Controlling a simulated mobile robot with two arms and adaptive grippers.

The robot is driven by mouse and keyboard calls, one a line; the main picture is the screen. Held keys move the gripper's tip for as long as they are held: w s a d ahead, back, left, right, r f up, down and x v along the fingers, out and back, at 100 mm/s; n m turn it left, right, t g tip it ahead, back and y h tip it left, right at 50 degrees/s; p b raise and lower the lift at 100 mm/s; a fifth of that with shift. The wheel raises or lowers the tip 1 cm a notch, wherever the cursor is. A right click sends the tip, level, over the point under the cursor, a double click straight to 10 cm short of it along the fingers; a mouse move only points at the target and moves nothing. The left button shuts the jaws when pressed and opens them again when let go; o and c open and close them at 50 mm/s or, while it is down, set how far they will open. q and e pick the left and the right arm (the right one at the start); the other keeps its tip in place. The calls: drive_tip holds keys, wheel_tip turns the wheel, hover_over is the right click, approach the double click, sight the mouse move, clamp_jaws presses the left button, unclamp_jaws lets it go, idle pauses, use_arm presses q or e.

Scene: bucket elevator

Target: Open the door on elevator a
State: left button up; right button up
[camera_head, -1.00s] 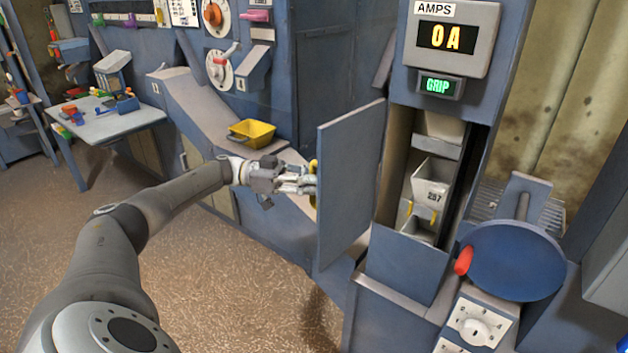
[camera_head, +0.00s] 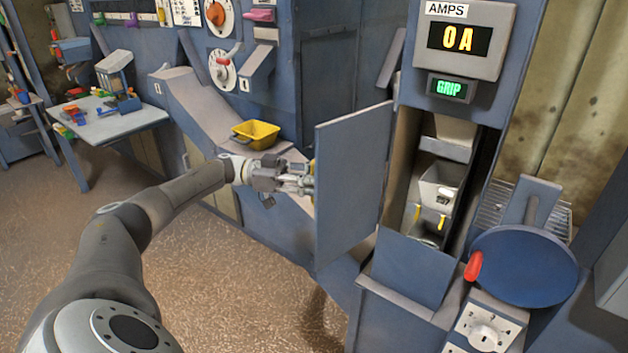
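The blue-grey door (camera_head: 350,183) of the elevator stands swung wide open to the left of its opening. The elevator housing (camera_head: 405,60) carries an AMPS display reading 0 A and a green GRIP display. Inside the opening, a white bucket (camera_head: 437,187) shows, with a yellow part below it. My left gripper (camera_head: 308,183) is at the outer face of the door, by its yellow handle, which is mostly hidden behind the fingers and door edge. I cannot tell whether the fingers are closed on the handle. My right gripper is not in view.
A blue wheel with a red knob (camera_head: 473,266) stands to the right of the opening, above a white dial (camera_head: 485,334). A yellow bin (camera_head: 256,134) sits on the ledge behind my gripper. A side table (camera_head: 112,125) stands at the far left. The floor at the left is clear.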

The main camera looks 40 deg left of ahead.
use_arm(q)
drive_tip(key=shift+a, duration=0.1)
drive_tip(key=v, duration=1.1)
drive_tip(key=shift+s+a, duration=0.2)
drive_tip(key=shift+a, duration=0.1)
idle(0.3)
